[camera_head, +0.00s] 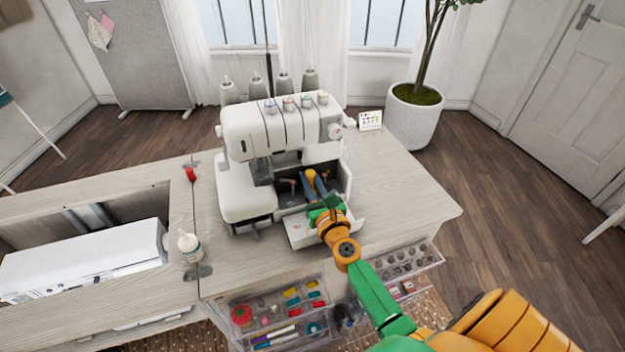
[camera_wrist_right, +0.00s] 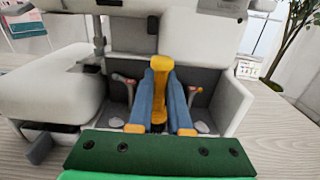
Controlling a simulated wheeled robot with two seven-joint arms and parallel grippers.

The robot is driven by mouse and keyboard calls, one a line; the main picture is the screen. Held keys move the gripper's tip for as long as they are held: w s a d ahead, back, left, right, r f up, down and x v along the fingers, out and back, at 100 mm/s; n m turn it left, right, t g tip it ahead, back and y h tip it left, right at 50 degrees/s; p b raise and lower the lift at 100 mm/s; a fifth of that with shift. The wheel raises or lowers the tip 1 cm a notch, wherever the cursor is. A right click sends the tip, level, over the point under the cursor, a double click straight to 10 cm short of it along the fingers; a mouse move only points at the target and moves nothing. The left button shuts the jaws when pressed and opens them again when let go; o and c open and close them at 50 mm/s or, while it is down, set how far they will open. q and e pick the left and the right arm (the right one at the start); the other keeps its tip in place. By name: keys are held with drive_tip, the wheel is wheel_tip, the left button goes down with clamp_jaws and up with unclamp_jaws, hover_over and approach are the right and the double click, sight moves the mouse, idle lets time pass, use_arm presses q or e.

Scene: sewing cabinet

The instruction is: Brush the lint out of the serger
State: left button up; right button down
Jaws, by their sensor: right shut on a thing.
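The white serger (camera_head: 247,127) stands on the cabinet top with its front cover (camera_head: 299,232) folded open. It also shows in the right wrist view (camera_wrist_right: 58,95). My right gripper (camera_head: 315,182) reaches into the open front. Its two blue fingers are shut on an orange-yellow tool, seemingly the brush (camera_wrist_right: 160,68), which stands up between them. Small pale grey clumps, apparently lint, lie on the serger's inner floor, one left (camera_wrist_right: 116,122) and one right (camera_wrist_right: 201,127) of the fingers. My left gripper is not in view.
An open clear drawer (camera_head: 278,312) of sewing notions sticks out below the front edge. The tabletop at right (camera_head: 410,195) is clear.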

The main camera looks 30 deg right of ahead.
drive_tip(key=shift+w+a, duration=0.15)
drive_tip(key=shift+a, duration=0.4)
drive_tip(key=shift+a, duration=0.15)
drive_tip(key=shift+a, duration=0.4)
drive_tip(key=shift+w+a, duration=0.1)
drive_tip(key=shift+w+a, duration=0.25)
drive_tip(key=shift+a, duration=0.25)
